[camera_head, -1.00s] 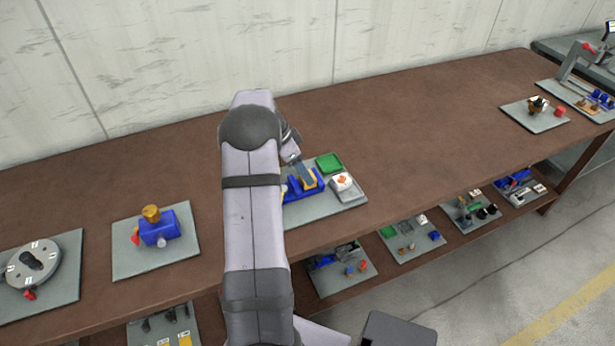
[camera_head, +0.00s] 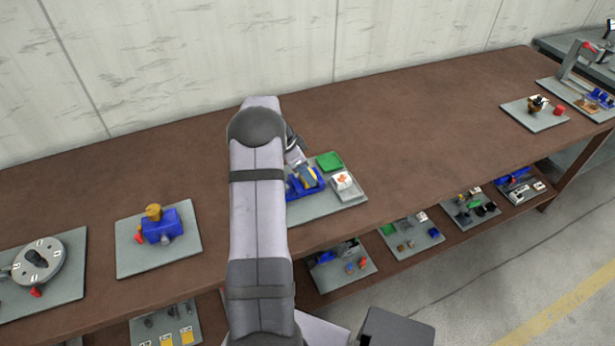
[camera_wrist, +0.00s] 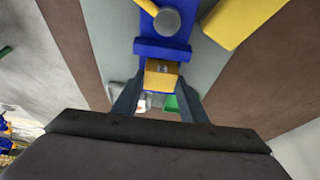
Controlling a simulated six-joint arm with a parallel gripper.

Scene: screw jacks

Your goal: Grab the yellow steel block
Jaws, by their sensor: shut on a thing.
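The yellow steel block (camera_wrist: 161,75) sits between my two fingertips in the wrist view, beside the blue screw jack (camera_wrist: 162,48). My gripper (camera_wrist: 160,92) is shut on the block. In the head view the yellow block (camera_head: 309,180) shows at the blue jack (camera_head: 297,190), on a grey plate (camera_head: 318,208). My arm hides the left part of that plate and jack. I cannot tell whether the block is clear of the jack.
A green block (camera_head: 329,162) and a white block with an orange mark (camera_head: 342,181) lie beside the jack. Another blue jack (camera_head: 160,225) stands on a plate to the left. A larger yellow piece (camera_wrist: 240,18) shows in the wrist view.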

